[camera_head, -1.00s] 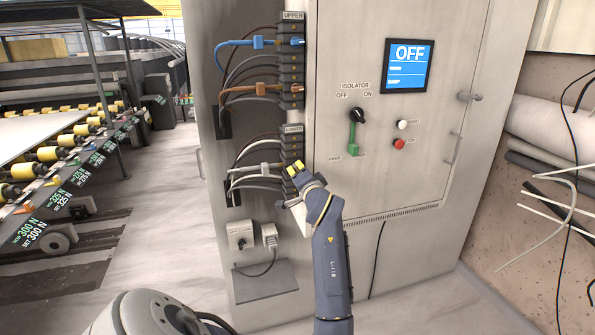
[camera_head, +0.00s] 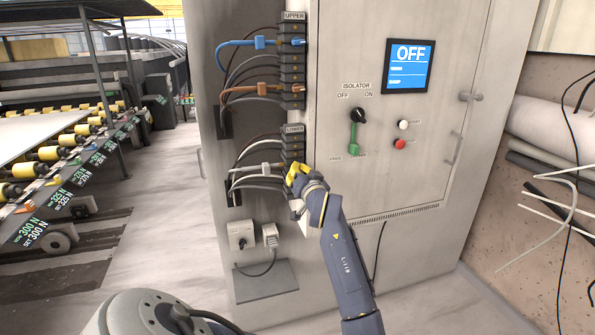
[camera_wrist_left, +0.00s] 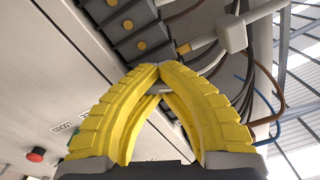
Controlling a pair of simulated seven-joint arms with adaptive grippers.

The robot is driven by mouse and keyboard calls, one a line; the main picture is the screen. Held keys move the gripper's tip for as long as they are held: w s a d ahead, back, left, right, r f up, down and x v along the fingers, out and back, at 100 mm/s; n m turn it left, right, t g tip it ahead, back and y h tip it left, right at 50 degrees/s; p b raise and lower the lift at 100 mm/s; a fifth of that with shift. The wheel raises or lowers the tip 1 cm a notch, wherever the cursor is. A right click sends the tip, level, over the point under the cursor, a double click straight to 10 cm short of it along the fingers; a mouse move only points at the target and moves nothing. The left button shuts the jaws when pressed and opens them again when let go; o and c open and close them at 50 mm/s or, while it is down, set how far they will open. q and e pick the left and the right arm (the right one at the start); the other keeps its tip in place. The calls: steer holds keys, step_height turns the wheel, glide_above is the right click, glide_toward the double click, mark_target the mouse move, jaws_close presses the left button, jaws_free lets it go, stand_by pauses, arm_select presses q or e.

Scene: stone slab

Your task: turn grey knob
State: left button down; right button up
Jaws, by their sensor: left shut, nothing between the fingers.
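No plainly grey knob stands out. A black rotary isolator knob (camera_head: 358,115) is on the cabinet door between the OFF and ON labels, with a green piece (camera_head: 353,138) hanging below it. A small grey box (camera_head: 240,235) with a dark knob is low on the cabinet's side. My left gripper (camera_head: 296,175), with yellow fingers, is in front of the LOWER terminal block, below and left of the isolator knob and apart from it. In the left wrist view its fingertips (camera_wrist_left: 157,70) meet with nothing held. My right gripper does not show.
A screen (camera_head: 408,66) reads OFF. A white button (camera_head: 403,124) and a red button (camera_head: 399,143) are right of the knob. The door front is clear.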

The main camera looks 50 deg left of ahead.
mark_target(295, 138)
arm_select(q)
steer(key=shift+f, duration=0.6)
steer(key=c, duration=1.6)
jaws_free()
steer(key=shift+w, duration=0.15)
steer(key=o, duration=0.5)
steer(key=shift+a+r, duration=0.15)
steer(key=shift+r, duration=5.1)
steer(key=shift+o, duration=0.2)
